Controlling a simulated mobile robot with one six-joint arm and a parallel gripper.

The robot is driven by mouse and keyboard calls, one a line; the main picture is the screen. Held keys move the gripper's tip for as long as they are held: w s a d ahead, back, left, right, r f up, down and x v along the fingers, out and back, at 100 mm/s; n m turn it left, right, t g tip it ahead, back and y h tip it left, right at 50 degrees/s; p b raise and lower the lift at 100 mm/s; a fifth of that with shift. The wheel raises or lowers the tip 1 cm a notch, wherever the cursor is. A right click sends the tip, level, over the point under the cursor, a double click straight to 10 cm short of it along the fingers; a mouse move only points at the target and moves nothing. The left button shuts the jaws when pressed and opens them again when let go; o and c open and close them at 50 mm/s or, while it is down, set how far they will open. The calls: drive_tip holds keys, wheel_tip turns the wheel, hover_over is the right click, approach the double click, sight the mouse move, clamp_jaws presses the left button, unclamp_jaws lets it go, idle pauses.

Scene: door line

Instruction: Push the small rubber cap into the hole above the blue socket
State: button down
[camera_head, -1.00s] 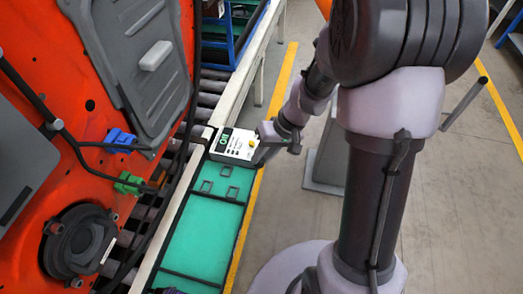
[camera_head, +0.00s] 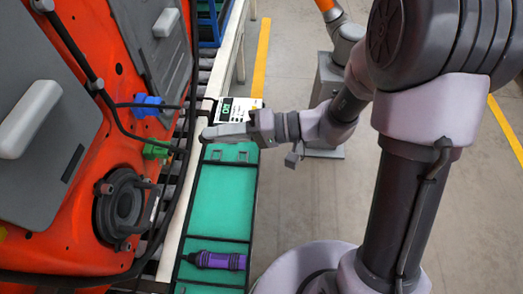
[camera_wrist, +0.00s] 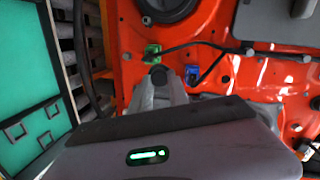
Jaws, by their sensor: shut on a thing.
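The blue socket (camera_head: 148,105) is on the orange door (camera_head: 75,215), with a dark round hole (camera_head: 119,69) above it and to its left in the head view. My gripper (camera_head: 207,134) is to the right of the door, apart from it, pointing left towards it. In the wrist view, my gripper (camera_wrist: 163,84) is shut on a small dark round piece, which I take for the rubber cap (camera_wrist: 158,76). The blue socket (camera_wrist: 192,72) shows just right of the fingertips. The cap cannot be made out in the head view.
A green connector (camera_head: 155,149) and black cables sit below the blue socket. A black round speaker (camera_head: 120,207) is lower on the door.

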drive_tip(key=t+y, duration=0.1)
drive_tip(key=y, duration=0.1)
approach(119, 68)
drive_tip(key=shift+m, duration=0.4)
drive_tip(key=a+p, duration=0.3)
drive_tip(key=a, duration=0.1)
drive_tip(key=shift+w+a, duration=0.2)
drive_tip(key=shift+f+b, duration=0.1)
drive_tip(key=shift+b, duration=0.5)
drive_tip(key=shift+a+t+b, duration=0.3)
drive_tip(key=shift+a+b, duration=0.2)
drive_tip(key=shift+a, duration=0.55)
idle(0.4)
drive_tip(key=c, duration=1.2)
unclamp_jaws()
drive_tip(key=shift+a, duration=0.1)
drive_tip(key=shift+o, duration=0.2)
